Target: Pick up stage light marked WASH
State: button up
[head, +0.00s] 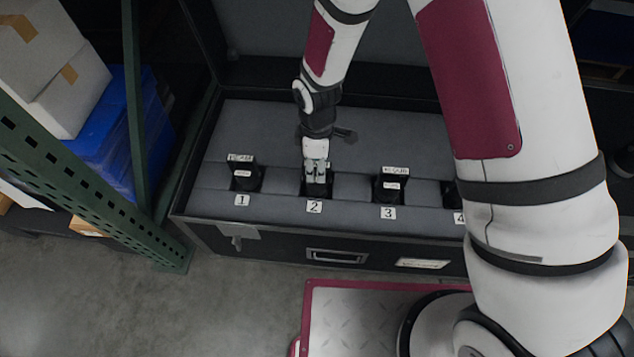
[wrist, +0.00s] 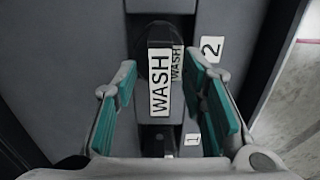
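The stage light marked WASH (wrist: 160,82) is black with white WASH labels and sits in the slot numbered 2 of a grey foam-lined case. My gripper (wrist: 162,62) is open, its two green-padded fingers on either side of the light, with gaps visible between pads and light. In the head view my gripper (head: 317,172) points down over slot 2 and hides most of that light.
The case (head: 270,205) holds other black labelled lights in slot 1 (head: 244,178) and slot 3 (head: 389,187); slot 4 is partly behind my arm. A green rack post (head: 100,180) with boxes and a blue tote (head: 105,120) stands at left.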

grip_shut()
jog(key=shift+r, duration=0.1)
jog(key=shift+r, duration=0.1)
